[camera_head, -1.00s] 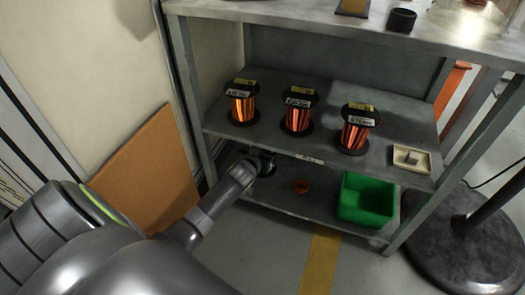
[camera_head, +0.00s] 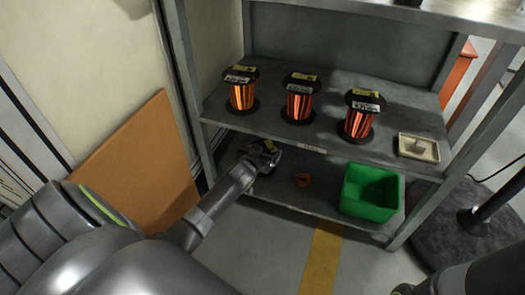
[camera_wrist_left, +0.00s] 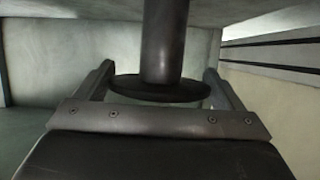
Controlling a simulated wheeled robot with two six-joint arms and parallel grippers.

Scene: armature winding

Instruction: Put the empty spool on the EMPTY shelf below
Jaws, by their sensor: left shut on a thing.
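The empty spool shows in the left wrist view as a dark core (camera_wrist_left: 164,40) with a round flange (camera_wrist_left: 160,89), upright between my left gripper's fingers (camera_wrist_left: 160,92). In the head view my left gripper (camera_head: 264,157) is shut on it at the left part of the lower shelf (camera_head: 325,200), beneath the middle shelf's front edge. The spool is mostly hidden there, and I cannot tell whether it touches the shelf. A dark part of my right arm shows at the bottom right corner; its jaws cannot be made out.
Three copper-wound spools (camera_head: 299,105) stand on the middle shelf, beside a small cream tray (camera_head: 433,157). A shelf post stands close left of my arm, by a brown board (camera_head: 140,160).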

